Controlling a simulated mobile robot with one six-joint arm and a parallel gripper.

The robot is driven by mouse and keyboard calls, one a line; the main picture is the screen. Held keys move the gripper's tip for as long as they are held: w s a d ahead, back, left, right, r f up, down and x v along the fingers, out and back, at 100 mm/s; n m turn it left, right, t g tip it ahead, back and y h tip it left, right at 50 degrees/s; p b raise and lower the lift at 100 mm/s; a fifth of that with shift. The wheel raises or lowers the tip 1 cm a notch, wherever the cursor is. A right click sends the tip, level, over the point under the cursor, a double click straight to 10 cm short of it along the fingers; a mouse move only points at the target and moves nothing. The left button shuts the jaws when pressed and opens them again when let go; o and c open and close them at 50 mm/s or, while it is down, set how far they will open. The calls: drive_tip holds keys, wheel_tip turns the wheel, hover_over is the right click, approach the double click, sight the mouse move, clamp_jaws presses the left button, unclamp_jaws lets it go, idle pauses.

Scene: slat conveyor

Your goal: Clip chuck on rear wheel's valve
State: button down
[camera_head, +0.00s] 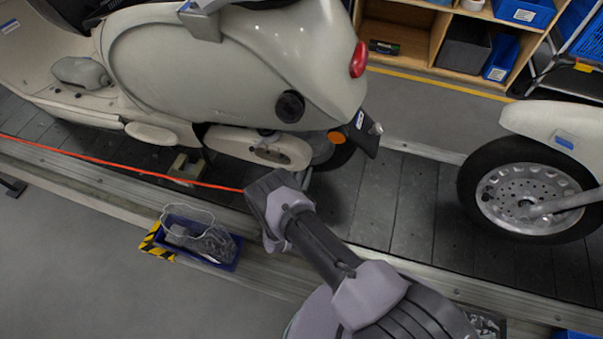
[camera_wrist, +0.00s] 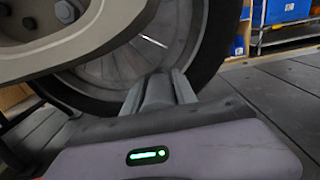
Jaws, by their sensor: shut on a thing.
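The cream scooter (camera_head: 230,75) stands on the slat conveyor, its rear wheel (camera_head: 340,157) mostly hidden by bodywork and my gripper (camera_head: 272,197). In the wrist view the rear wheel's dark tyre (camera_wrist: 213,52) and grey rim (camera_wrist: 112,68) fill the upper middle. My gripper's fingers (camera_wrist: 160,88) are shut on a dark grey rounded piece, apparently the chuck (camera_wrist: 157,92), held in front of the lower rim. The orange-red air hose (camera_head: 120,165) runs from the left to my gripper. A thin bright streak shows inside the rim; I cannot tell whether it is the valve.
A blue bin (camera_head: 232,263) with clear bags sits at the conveyor's near edge, by yellow-black tape. Another scooter's wheel (camera_head: 482,207) stands to the right. Bare slats (camera_head: 400,205) lie between them. A wooden shelf (camera_head: 405,40) with bins stands behind.

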drive_tip(key=shift+w+d, duration=0.1)
drive_tip(key=shift+w, duration=0.15)
drive_tip(key=c, duration=0.9)
unclamp_jaws()
drive_tip(key=p+v, duration=0.4)
drive_tip(key=v, duration=1.3)
drive_tip(key=shift+s+p, duration=0.25)
drive_tip(key=shift+p, duration=0.05)
